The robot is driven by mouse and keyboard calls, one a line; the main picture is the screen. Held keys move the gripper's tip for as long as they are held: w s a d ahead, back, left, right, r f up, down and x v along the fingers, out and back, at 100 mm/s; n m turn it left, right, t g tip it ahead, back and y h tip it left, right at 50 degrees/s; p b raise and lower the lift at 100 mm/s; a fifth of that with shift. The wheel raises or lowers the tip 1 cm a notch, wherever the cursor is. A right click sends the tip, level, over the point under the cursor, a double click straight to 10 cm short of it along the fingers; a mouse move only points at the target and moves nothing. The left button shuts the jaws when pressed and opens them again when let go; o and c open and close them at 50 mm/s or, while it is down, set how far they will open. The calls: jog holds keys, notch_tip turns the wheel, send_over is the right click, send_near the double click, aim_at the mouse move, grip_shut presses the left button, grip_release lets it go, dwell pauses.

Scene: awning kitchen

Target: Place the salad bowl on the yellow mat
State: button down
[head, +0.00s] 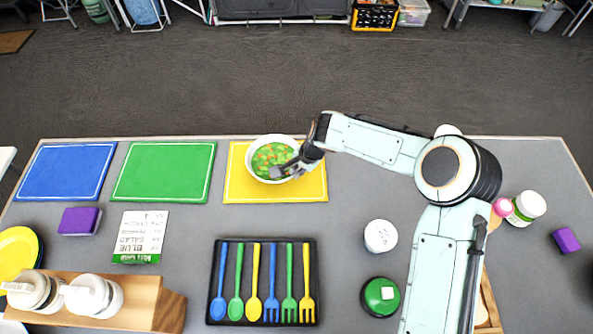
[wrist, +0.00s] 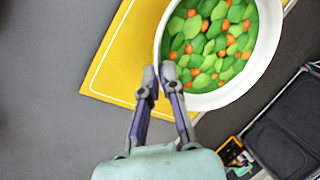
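The salad bowl (head: 273,159) is white and full of green leaves with orange pieces. In the head view it is over the yellow mat (head: 310,190), towards its far edge. It looks level; whether it touches the mat or hangs just above it, I cannot tell. My gripper (head: 287,171) reaches in from the right at the bowl's near right rim. In the wrist view the fingertips (wrist: 158,76) are close together at the rim of the bowl (wrist: 250,75), one on each side, pinching it. The mat (wrist: 125,65) shows beneath and beside the bowl.
A green mat (head: 163,172) and a blue mat (head: 66,172) lie to the left. A black cutlery tray (head: 263,321) is at the near side. A white-lidded jar (head: 380,236) and a green round container (head: 380,296) stand near my arm.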

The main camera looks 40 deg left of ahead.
jog(key=shift+f, duration=0.4)
jog(key=shift+f, duration=0.1)
jog(key=c, duration=1.2)
grip_release()
jog(key=shift+c, duration=0.2)
jog(key=v, duration=1.2)
